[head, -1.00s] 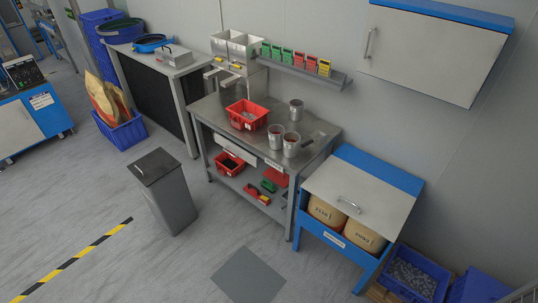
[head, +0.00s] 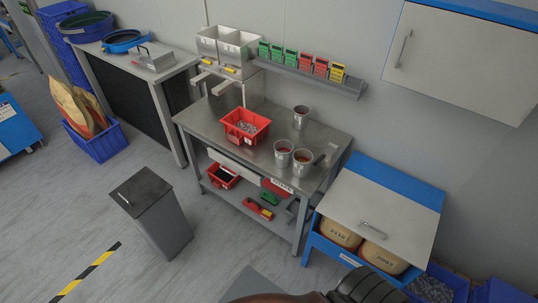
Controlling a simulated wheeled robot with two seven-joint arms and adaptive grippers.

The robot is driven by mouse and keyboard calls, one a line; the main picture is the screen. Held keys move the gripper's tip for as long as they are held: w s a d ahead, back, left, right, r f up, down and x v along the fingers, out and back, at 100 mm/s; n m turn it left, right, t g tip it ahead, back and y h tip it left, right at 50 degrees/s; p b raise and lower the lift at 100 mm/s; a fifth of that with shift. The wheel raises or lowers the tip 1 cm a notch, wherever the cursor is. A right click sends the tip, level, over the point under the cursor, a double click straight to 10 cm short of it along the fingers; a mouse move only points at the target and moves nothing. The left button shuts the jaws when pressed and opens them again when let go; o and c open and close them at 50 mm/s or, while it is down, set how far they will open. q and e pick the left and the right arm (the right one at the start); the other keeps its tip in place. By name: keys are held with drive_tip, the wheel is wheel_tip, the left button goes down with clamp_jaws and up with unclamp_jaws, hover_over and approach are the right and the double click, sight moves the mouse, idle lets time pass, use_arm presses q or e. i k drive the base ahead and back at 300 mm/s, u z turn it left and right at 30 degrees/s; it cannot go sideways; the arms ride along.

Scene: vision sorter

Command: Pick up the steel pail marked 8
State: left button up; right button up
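Three steel pails stand upright on the grey steel workbench (head: 203,122). One pail (head: 301,117) is at the back. A second pail (head: 283,155) stands in front of it, and a third pail (head: 302,163) is just to its right, close beside it. The front two have reddish-brown contents. Their markings are too small to read, so I cannot tell which is 8. No gripper fingers show. A dark brown and black part, probably of my own arm, is at the bottom edge, well apart from the pails.
A red crate (head: 237,136) of grey parts stands left of the pails. A rail with coloured bins (head: 320,80) hangs behind the bench. A grey waste bin (head: 163,225) stands on the floor at left. A blue-framed cabinet (head: 380,200) stands at right. Floor in front is open.

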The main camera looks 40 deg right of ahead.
sight(303, 157)
drive_tip(key=z, duration=0.05)
drive_tip(key=i, duration=0.8)
drive_tip(key=z, duration=0.85)
drive_tip(key=i, duration=0.75)
drive_tip(key=z, duration=0.6)
